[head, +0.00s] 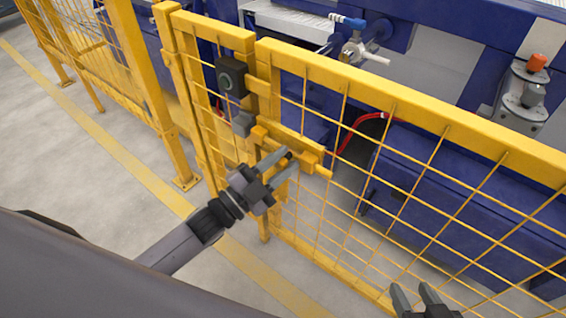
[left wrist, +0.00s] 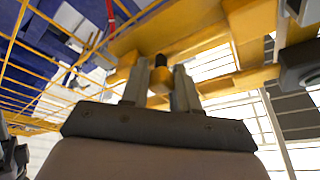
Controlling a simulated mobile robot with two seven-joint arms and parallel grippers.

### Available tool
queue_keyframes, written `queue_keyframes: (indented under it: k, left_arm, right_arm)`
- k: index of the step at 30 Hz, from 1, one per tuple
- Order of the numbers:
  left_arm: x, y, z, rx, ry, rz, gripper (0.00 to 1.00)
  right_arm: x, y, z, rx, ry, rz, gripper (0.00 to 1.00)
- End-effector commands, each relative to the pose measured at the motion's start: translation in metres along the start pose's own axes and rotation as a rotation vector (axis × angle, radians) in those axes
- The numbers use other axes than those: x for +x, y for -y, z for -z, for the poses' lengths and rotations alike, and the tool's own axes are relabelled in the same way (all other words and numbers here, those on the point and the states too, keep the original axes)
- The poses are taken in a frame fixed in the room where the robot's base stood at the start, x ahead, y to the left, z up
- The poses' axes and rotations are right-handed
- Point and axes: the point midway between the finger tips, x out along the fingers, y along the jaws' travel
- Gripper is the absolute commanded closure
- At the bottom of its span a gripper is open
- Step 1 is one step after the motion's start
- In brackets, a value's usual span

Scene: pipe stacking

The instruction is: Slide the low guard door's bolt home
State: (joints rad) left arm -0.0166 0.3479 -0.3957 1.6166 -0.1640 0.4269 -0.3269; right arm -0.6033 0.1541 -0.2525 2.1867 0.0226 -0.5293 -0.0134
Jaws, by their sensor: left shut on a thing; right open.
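The low guard door (head: 420,105) is a yellow mesh panel on the right of the head view, its top rail sloping down to the right. The yellow bolt (head: 313,169) lies along a yellow mounting plate near the door's left edge. My left gripper (head: 284,160) is shut on the bolt's dark-tipped handle (head: 289,154). The handle also shows between the two fingers in the left wrist view (left wrist: 161,77). The fingers partly hide the bolt, so how far its end reaches is unclear. My right gripper (head: 414,289) is open and empty at the bottom, in front of the mesh.
A dark latch box (head: 231,76) and a smaller grey block (head: 243,124) sit by the gap between door and fence post. A yellow fence (head: 100,70) runs along the left. Blue machinery (head: 430,180) stands behind the mesh. The floor at lower left is clear.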

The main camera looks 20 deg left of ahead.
Motion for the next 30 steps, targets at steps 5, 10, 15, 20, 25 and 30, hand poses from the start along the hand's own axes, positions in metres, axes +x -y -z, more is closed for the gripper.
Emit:
queue_keyframes:
  k: [5,10,15,20,25,30]
  left_arm:
    - [-0.009,0.027,-0.026,0.008,0.006,0.000,1.00]
    - [-0.013,0.039,-0.038,0.003,0.006,0.001,1.00]
    - [-0.013,0.041,-0.039,0.003,0.007,0.003,1.00]
    - [-0.013,0.042,-0.040,0.004,0.009,0.005,0.55]
    - [-0.013,0.041,-0.038,0.003,0.006,0.004,0.46]
    - [-0.014,0.040,-0.037,0.002,0.005,0.002,0.46]
  right_arm:
    - [0.000,0.000,0.000,0.001,0.000,0.000,0.51]
    - [0.000,0.000,-0.001,0.001,0.002,0.000,0.51]
    - [0.000,0.000,-0.002,0.001,0.003,-0.001,0.51]
    - [0.001,-0.001,-0.002,0.001,0.003,-0.001,0.51]
    - [0.001,-0.001,-0.002,0.000,0.004,-0.001,0.51]
    - [0.000,-0.001,-0.002,0.001,0.004,-0.001,0.51]
